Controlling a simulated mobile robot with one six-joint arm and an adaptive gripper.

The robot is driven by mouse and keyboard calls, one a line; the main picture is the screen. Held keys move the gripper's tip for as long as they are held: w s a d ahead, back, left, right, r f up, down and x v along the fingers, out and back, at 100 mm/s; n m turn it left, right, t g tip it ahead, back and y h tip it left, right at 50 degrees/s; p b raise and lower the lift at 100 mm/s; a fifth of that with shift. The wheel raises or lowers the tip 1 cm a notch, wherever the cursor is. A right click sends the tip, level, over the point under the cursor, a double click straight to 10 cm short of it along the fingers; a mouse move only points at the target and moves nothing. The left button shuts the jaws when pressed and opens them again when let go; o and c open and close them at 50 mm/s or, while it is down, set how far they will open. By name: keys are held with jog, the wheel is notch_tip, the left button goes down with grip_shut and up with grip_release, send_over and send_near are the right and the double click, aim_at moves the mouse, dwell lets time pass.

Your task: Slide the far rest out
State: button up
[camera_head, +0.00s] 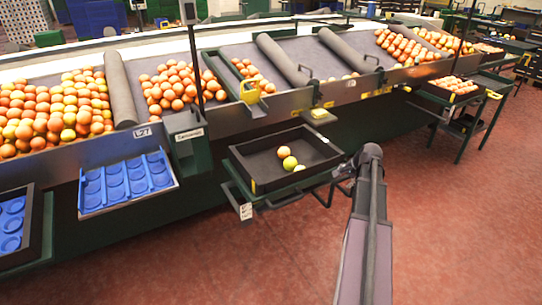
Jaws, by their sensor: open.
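My arm reaches up from the bottom right, and my gripper (332,187) is open at the right side of a black tray (250,172). The tray holds a few yellow-green and pale fruits (289,163) and sits on a dark green support (236,196) with a white label at its front corner. The gripper looks empty; I cannot tell whether it touches the tray or its support. Farther right, another support (440,121) carries a tray of oranges (456,86). Which of these is the far rest is not clear from this view.
A sloped sorting bench with oranges (55,112) and grey rollers (119,88) runs along the back. A blue cupped tray (126,182) is left of the black tray. A green-framed stand (486,118) is at the right. The red floor (460,220) at front right is clear.

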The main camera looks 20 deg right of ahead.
jog(key=shift+r, duration=0.1)
jog(key=shift+r+p, duration=3.4)
jog(key=shift+p, duration=0.1)
jog(key=shift+a, duration=0.25)
jog(key=a+n+g, duration=0.1)
jog(key=a+n, duration=0.1)
jog(key=a, duration=0.5)
jog(key=a+f+n+g, duration=0.1)
jog(key=a+n, duration=0.2)
jog(key=a, duration=0.5)
jog(key=a+n+y, duration=0.1)
jog(key=a+n, duration=0.1)
jog(key=a, duration=0.5)
jog(key=shift+w+a+f+n+g, duration=0.3)
jog(key=shift+w+a+g, duration=0.1)
jog(key=s+a+n+g, duration=0.1)
jog(key=s+a+n, duration=0.2)
jog(key=a, duration=0.4)
jog(key=s+a+n+g+h, duration=0.1)
jog(key=s+a+n, duration=0.2)
jog(key=a, duration=0.4)
jog(key=s+a+n+g, duration=0.1)
jog(key=s+a+n, duration=0.2)
jog(key=a, duration=0.4)
notch_tip(320, 180, up, 16)
jog(key=p, duration=1.6)
jog(key=shift+a+p, duration=0.15)
jog(key=shift+p, duration=0.2)
